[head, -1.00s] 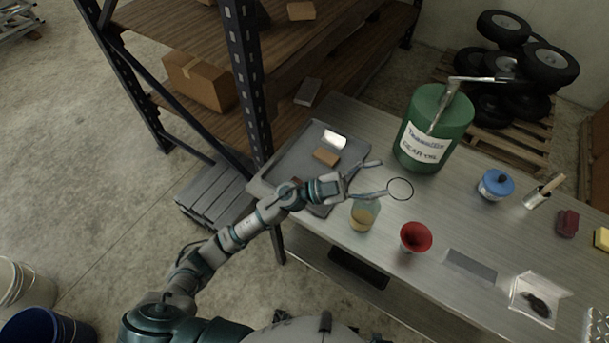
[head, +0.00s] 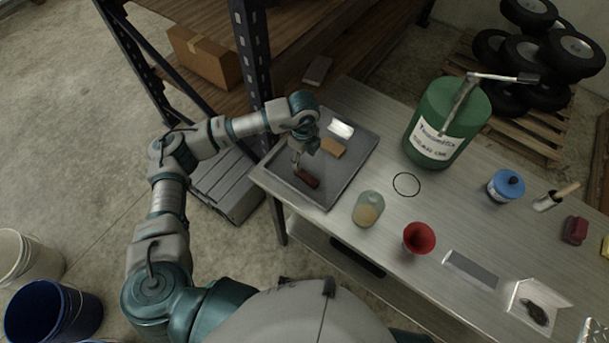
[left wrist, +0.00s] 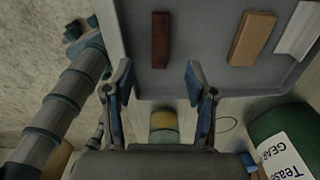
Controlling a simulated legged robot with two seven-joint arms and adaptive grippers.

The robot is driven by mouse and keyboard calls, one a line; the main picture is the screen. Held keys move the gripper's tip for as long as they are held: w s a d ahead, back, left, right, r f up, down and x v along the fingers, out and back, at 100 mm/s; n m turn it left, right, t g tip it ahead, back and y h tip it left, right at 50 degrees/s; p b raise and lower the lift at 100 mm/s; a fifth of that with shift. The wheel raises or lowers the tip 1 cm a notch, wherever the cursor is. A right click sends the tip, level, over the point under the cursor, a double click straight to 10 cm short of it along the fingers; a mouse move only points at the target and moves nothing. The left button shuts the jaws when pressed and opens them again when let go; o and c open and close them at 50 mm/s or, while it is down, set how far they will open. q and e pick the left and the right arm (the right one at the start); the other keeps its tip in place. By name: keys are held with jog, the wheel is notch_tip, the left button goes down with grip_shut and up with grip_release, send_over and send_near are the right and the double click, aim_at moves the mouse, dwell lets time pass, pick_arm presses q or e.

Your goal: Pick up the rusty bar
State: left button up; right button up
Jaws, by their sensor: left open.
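The rusty bar (head: 307,178) is a short dark reddish-brown bar lying in the grey tray (head: 339,189) at the left end of the workbench. In the left wrist view the bar (left wrist: 161,40) lies ahead of the fingers, between their lines and apart from them. My left gripper (head: 300,158) is over the tray, pointing down, close to the bar. In the left wrist view the left gripper (left wrist: 158,80) is open and empty. My right gripper is not in view.
In the tray also lie a tan block (head: 333,147) and a shiny metal piece (head: 341,130). A glass jar (head: 368,209), a red funnel (head: 419,238), a black ring (head: 406,184) and a green oil drum (head: 447,122) stand to the right. A shelf post (head: 251,75) rises behind.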

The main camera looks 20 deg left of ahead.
pick_arm(q)
send_over(307, 176)
jog(key=f, duration=0.4)
jog(key=shift+w+a, duration=0.2)
jog(key=shift+s+d+f+p, duration=0.1)
jog(key=shift+d+f+p, duration=0.15)
jog(key=shift+f, duration=0.4)
notch_tip(307, 176, down, 4)
jog(key=shift+s+a+r+p, duration=0.15)
jog(key=shift+p, duration=0.25)
jog(key=shift+a+f, duration=0.25)
jog(key=shift+f, duration=0.15)
jog(key=shift+d+r, duration=0.1)
jog(key=shift+d, duration=0.25)
grip_shut()
